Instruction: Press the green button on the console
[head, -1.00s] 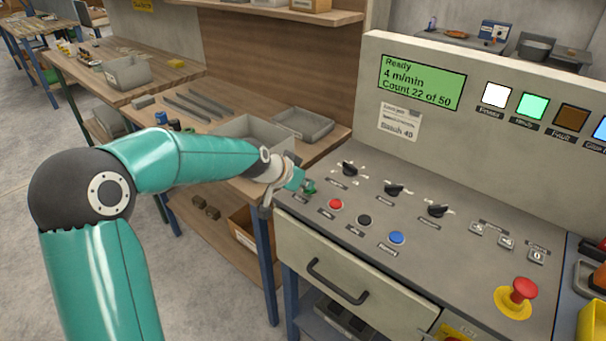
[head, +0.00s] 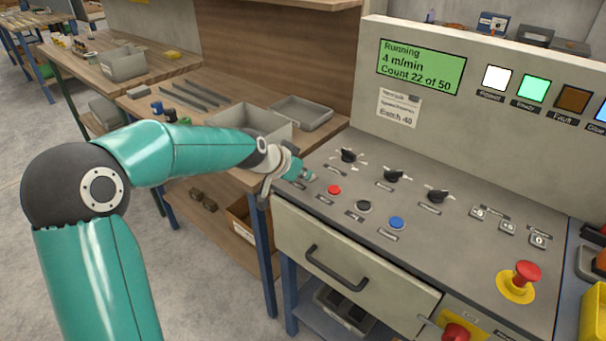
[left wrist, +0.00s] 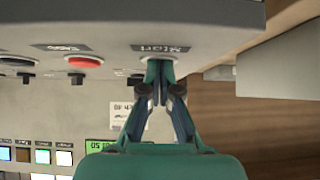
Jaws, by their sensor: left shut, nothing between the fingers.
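The console (head: 452,240) has a sloped grey panel, and its green display (head: 421,67) reads "Running, 4 m/min, Count 22 of 50". My left gripper (head: 306,176) is shut and empty, with its tips down at the left end of the button row. The green button's place is under the fingertips, and I cannot make the button out apart from them. In the left wrist view the shut fingers (left wrist: 158,68) meet the panel right at a label. Contact or pressing depth cannot be told. My right gripper is out of view.
Beside the tips are a red button (head: 334,190), a black button (head: 364,207) and a blue button (head: 397,223). Black knobs (head: 393,175) stand behind them. A red emergency stop (head: 526,272) is at the right. A workbench with a grey bin (head: 262,122) adjoins the left.

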